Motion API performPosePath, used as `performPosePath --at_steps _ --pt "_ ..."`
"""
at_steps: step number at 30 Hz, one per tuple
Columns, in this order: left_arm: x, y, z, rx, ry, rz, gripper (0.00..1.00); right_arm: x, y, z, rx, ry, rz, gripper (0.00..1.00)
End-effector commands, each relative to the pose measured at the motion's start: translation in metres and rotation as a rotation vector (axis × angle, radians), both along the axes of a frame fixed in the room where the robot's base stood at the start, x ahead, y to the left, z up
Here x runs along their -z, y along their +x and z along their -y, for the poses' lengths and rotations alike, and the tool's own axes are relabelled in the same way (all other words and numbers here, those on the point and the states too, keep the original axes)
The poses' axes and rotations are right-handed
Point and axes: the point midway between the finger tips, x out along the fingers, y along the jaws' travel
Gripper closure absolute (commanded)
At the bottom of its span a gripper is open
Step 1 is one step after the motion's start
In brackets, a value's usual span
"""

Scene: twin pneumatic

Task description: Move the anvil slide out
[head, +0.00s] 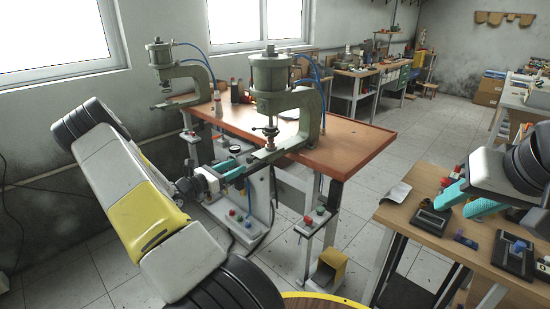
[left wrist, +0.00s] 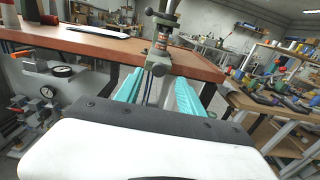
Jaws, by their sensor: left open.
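The near green pneumatic press (head: 275,75) stands at the table's front edge, its ram pointing down. A grey slide-like bar (head: 268,154) lies under the ram and runs toward my left gripper; I take it for the anvil slide. My left gripper (head: 236,167) is open at the bar's near end, with teal fingers. In the left wrist view, the bar's end (left wrist: 158,66) shows between the open teal fingers (left wrist: 158,92); contact cannot be told. My right gripper (head: 468,197) is open and empty over the right table.
A second press (head: 160,70) stands on the left. The orange-brown press table (head: 350,138) holds a dark flat item. The wooden right table (head: 415,215) carries black trays (head: 432,218) and small parts.

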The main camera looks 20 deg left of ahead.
Motion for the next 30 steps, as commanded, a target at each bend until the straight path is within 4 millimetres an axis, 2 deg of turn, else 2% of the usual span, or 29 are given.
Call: performPosePath --at_steps 4,15,20,27,30 --pt "0.001 0.012 0.003 -0.008 -0.010 0.002 0.54 0.000 0.000 0.000 0.000 0.000 0.000 0.64" --pt "0.001 0.063 0.025 -0.005 -0.007 0.003 0.54 0.000 0.000 0.000 0.000 0.000 0.000 0.64" --pt "0.001 0.071 0.027 -0.007 -0.006 0.002 0.54 0.000 0.000 0.000 0.000 0.000 0.000 0.64" --pt "0.001 0.071 0.028 -0.006 -0.006 0.001 0.54 0.000 0.000 0.000 0.000 0.000 0.000 0.64" --pt "0.001 0.071 0.028 -0.006 -0.006 0.001 0.74 0.000 0.000 0.000 0.000 0.000 0.000 0.64"
